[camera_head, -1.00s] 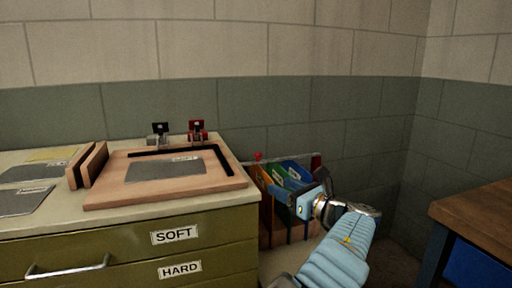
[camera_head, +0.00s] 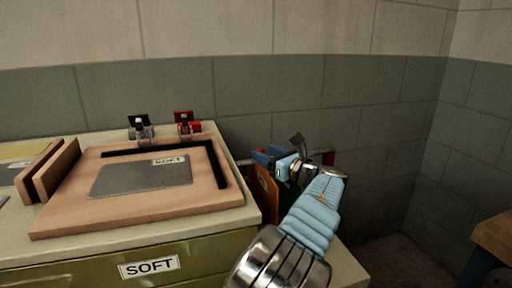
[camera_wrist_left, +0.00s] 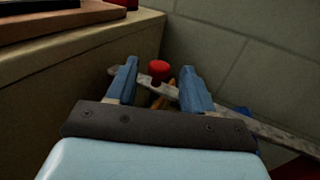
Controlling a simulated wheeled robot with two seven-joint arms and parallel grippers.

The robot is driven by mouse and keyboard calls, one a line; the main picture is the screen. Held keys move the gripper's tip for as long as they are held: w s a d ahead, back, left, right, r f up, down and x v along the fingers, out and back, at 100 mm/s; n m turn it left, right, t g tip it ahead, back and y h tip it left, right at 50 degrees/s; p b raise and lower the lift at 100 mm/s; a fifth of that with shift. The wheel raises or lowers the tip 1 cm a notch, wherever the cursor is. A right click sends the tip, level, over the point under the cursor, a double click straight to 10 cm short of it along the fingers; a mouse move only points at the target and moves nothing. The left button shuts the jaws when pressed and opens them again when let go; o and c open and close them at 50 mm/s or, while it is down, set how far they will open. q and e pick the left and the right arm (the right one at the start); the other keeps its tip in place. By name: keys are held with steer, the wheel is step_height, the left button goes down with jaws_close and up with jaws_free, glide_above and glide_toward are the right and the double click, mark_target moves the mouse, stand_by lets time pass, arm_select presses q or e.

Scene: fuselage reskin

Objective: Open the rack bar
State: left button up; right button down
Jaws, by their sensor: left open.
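The rack bar (camera_wrist_left: 255,128) is a mottled grey strip across the front of a rack. In the left wrist view it runs from near the cabinet's corner to the lower right, with a red knob (camera_wrist_left: 159,70) near its far end. My left gripper (camera_wrist_left: 158,82) is open, its two blue fingers on either side of the knob in the picture. I cannot tell whether they touch it. In the head view my left gripper (camera_head: 280,150) is over the rack's left part and hides the knob and most of the bar. My right gripper is not in view.
The rack holds an orange folder (camera_head: 266,192); other folders are mostly hidden by my arm. An olive cabinet (camera_head: 205,256) stands left of it, bearing a wooden board (camera_head: 75,212) with a grey sheet and clamps. A wall is behind. A wooden table (camera_head: 495,235) is at right.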

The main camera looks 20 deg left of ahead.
arm_select(q)
steer(key=x, duration=0.5)
steer(key=shift+w+a, duration=0.1)
steer(key=shift+a, duration=0.05)
jaws_close()
